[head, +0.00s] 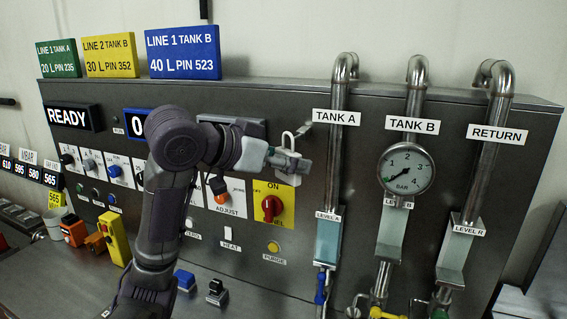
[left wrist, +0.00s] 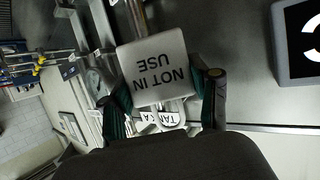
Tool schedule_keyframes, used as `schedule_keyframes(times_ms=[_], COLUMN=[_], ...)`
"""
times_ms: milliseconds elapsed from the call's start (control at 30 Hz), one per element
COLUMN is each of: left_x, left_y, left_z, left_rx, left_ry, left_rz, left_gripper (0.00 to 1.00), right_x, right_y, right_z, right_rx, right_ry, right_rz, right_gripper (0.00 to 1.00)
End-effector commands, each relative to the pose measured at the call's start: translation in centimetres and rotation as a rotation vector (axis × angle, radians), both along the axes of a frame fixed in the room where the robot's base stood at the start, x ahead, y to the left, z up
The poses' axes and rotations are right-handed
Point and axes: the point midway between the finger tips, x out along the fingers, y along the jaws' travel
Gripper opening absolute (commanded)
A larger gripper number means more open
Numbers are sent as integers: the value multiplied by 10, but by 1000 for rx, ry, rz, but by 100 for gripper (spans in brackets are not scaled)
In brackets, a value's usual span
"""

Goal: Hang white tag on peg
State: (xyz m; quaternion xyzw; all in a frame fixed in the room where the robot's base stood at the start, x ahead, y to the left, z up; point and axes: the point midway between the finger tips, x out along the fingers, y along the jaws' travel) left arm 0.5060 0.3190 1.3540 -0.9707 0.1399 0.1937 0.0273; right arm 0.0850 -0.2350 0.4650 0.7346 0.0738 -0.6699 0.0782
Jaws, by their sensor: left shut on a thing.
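The white tag (head: 288,166) is held by my left gripper (head: 286,160) in front of the panel, left of the TANK A pipe. In the left wrist view the tag (left wrist: 158,68) reads NOT IN USE, upside down, between the two fingers of my left gripper (left wrist: 165,108). A pale loop (head: 287,138) rises above the tag. A small light piece (head: 303,129) beside the loop may be the peg; I cannot tell whether the loop is around it or only in front of it. My right gripper is out of view.
The TANK A pipe (head: 337,150) stands close to the right of the tag. A pressure gauge (head: 406,171) is farther right. A red knob on a yellow plate (head: 272,207) is just below the gripper.

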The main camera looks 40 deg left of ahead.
Motion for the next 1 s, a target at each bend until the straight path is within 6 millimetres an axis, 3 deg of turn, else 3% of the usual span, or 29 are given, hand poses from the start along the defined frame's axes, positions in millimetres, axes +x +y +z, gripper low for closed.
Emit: schedule_keyframes(times_ms=[500,1000], left_x=[31,43], left_y=[7,10], left_z=[-2,-12], left_rx=[0,1], left_ry=[0,-1], left_rz=[-1,0], left_gripper=[37,37], right_x=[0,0], right_y=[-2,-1], right_z=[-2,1], right_rx=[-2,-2], right_ry=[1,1], right_rz=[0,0], right_gripper=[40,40])
